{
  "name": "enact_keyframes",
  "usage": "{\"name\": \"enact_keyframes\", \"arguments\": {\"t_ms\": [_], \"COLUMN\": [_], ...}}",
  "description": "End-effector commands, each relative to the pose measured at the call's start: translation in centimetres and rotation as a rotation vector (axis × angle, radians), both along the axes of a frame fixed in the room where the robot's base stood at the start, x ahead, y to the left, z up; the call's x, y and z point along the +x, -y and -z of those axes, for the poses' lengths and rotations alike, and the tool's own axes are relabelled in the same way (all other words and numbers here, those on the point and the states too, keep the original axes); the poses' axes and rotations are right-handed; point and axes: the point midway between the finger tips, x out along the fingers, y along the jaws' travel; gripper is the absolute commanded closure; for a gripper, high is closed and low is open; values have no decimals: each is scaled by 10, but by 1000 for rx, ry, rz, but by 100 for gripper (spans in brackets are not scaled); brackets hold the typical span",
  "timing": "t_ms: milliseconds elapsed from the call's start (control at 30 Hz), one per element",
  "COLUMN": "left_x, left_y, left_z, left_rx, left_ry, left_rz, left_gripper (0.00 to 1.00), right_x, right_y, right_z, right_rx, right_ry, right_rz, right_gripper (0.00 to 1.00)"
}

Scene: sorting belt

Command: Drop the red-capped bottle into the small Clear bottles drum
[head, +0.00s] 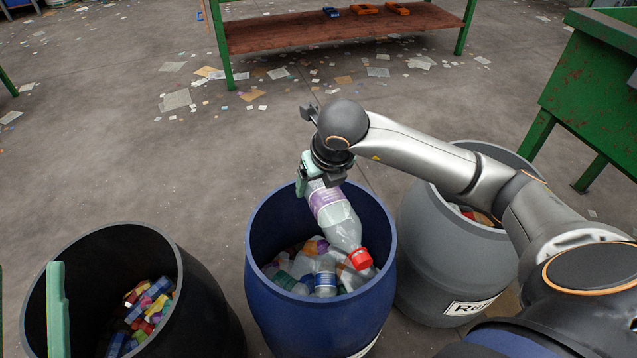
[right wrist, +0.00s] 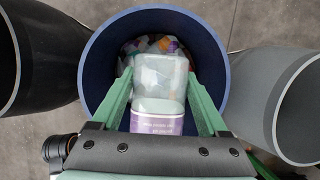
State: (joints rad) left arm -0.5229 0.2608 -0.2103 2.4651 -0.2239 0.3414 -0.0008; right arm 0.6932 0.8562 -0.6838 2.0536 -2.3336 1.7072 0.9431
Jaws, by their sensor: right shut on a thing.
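The red-capped bottle (head: 340,217) is clear with a purple and white label, and it is tilted with its red cap pointing down over the blue drum (head: 264,222). My right gripper (head: 317,180) is shut on the bottle near its base, above the drum's far rim. In the right wrist view the bottle (right wrist: 160,85) sits between the green fingers, with the blue drum (right wrist: 100,65) around it below. The drum holds several clear bottles. Its label is mostly cut off at the bottom edge. My left gripper is not clearly in view; only a green piece shows at the lower left.
A black drum (head: 190,290) with small coloured boxes stands at the left. A grey drum (head: 425,235) with a partly readable label stands close on the right. A green-legged bench (head: 340,32) is behind, and scraps of paper litter the floor.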

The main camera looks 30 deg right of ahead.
Motion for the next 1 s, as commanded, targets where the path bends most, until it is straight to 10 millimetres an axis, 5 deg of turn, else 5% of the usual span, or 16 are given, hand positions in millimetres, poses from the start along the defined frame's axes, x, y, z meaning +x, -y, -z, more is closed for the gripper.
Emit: {"name": "enact_keyframes", "arguments": {"t_ms": [267,533,967,1000], "left_x": [-28,-26,-25,-25], "left_y": [4,6,6,6], "left_z": [-27,-3,0,0], "left_rx": [3,-17,-22,-22], "left_ry": [176,148,143,143], "left_rz": [39,59,64,64], "left_gripper": [50,50,50,50], "right_x": [0,0,0,0], "right_y": [0,0,0,0], "right_z": [18,49,53,53], "right_rx": [1,0,1,1], "right_ry": [-2,-1,-1,-1], "right_rz": [-3,-3,-4,-4], "right_gripper": [75,75,75,21]}}
